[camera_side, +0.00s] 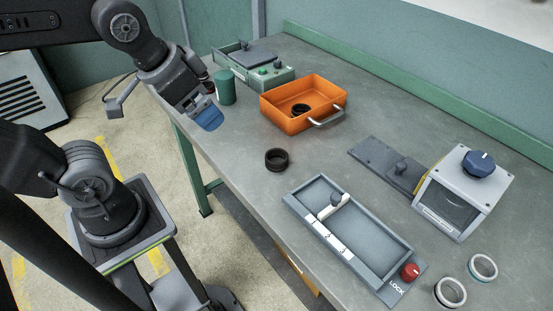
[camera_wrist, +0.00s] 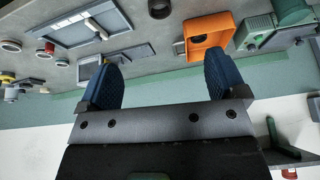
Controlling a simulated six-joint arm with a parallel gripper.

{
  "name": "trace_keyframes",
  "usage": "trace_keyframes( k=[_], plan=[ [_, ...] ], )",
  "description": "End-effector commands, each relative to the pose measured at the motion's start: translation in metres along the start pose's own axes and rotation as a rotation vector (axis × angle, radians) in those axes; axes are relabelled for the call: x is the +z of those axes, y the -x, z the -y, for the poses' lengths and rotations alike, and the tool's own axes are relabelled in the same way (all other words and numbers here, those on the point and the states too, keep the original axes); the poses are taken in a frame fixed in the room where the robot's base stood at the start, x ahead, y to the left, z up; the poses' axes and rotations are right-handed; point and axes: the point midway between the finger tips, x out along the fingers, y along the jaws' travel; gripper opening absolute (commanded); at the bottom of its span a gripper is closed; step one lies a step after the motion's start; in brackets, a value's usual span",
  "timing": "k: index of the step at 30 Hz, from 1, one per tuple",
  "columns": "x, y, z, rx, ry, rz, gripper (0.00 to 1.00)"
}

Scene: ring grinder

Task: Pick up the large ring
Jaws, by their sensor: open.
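A second dark ring (camera_side: 300,109) lies inside the orange bin (camera_side: 275,114). Two pale metal rings (camera_side: 450,291) (camera_side: 482,267) lie at the table's near right. I cannot tell for sure which ring is the large one. My gripper (camera_side: 207,117) is raised near the table's left edge, up and left of the black ring. In the wrist view my gripper (camera_wrist: 163,70) has its blue fingers wide apart with nothing between them.
A grey tray (camera_side: 291,201) with a divider and a red lock knob (camera_side: 410,271) stands at the front. A grey machine (camera_side: 447,211) with a blue knob stands at right. A green cylinder (camera_side: 225,87) and green box (camera_side: 266,75) stand beyond my gripper. Table around the black ring is clear.

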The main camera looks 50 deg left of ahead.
Motion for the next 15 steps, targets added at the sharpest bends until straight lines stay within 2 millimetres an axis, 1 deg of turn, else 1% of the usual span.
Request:
trace_keyframes(
  k=[5, 8, 12, 15],
  plan=[
    [-0.033, -0.019, -0.002, 0.016, -0.337, 0.119, 0.90],
    [-0.054, -0.037, -0.004, 0.045, -0.579, 0.197, 0.90],
    [-0.079, -0.069, -0.008, 0.109, -0.915, 0.297, 0.90],
    [-0.093, -0.095, -0.013, 0.167, -1.130, 0.357, 0.90]
  ],
)
